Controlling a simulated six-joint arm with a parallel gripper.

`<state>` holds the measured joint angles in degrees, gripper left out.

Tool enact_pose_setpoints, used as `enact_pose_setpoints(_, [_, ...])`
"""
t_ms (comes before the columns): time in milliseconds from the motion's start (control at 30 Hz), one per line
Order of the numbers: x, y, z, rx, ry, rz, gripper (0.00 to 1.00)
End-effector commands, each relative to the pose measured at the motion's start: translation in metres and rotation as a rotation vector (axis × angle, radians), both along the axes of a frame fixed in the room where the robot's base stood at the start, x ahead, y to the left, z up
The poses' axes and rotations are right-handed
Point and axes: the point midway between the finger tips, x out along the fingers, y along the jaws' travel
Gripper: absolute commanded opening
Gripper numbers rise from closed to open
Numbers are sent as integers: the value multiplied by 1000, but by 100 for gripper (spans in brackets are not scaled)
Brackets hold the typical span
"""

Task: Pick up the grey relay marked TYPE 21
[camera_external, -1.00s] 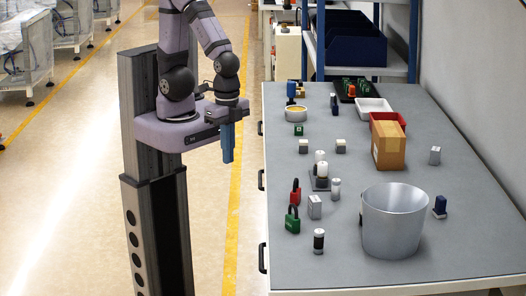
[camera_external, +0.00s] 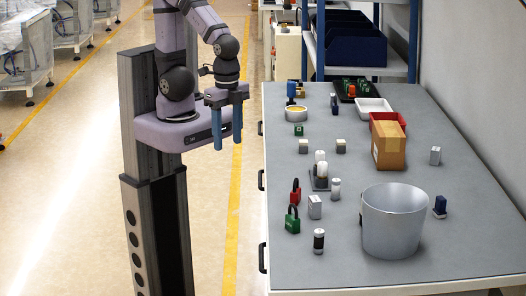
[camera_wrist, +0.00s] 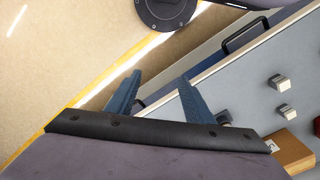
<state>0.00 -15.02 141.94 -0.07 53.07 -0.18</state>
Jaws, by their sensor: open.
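Several small grey or whitish blocks stand on the table, and I cannot read TYPE 21 on any of them. In the external view they are one at the left middle (camera_external: 303,147), one right of it (camera_external: 341,146), a taller one near the front (camera_external: 315,207) and one at the right (camera_external: 435,156). The wrist view shows two grey blocks (camera_wrist: 279,82) (camera_wrist: 287,110) at its right. My gripper (camera_external: 228,142) hangs beside the table's left edge, off the tabletop, with its blue fingers apart and empty. It also shows in the wrist view (camera_wrist: 160,76).
A large metal bowl (camera_external: 392,235), a cardboard box (camera_external: 388,150), a green padlock (camera_external: 292,222), a red padlock (camera_external: 295,194) and white cylinders (camera_external: 335,190) stand on the grey table (camera_external: 400,105). Trays (camera_external: 374,105) lie at the back. Table handles (camera_wrist: 245,35) stick out at its left side.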

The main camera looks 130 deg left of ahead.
Motion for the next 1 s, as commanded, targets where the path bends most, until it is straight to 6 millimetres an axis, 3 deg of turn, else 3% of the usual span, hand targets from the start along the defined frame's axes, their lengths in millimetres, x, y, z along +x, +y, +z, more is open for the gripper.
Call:
enact_pose_setpoints(367, [6,28,0,-109,114,381,48])
enact_pose_setpoints(567, [15,58,-2,-242,209,747,48])
enact_pose_setpoints(767, [26,105,-2,-450,308,1184,48])
enact_pose_setpoints(1000, [26,182,-1,-764,380,1664,48])
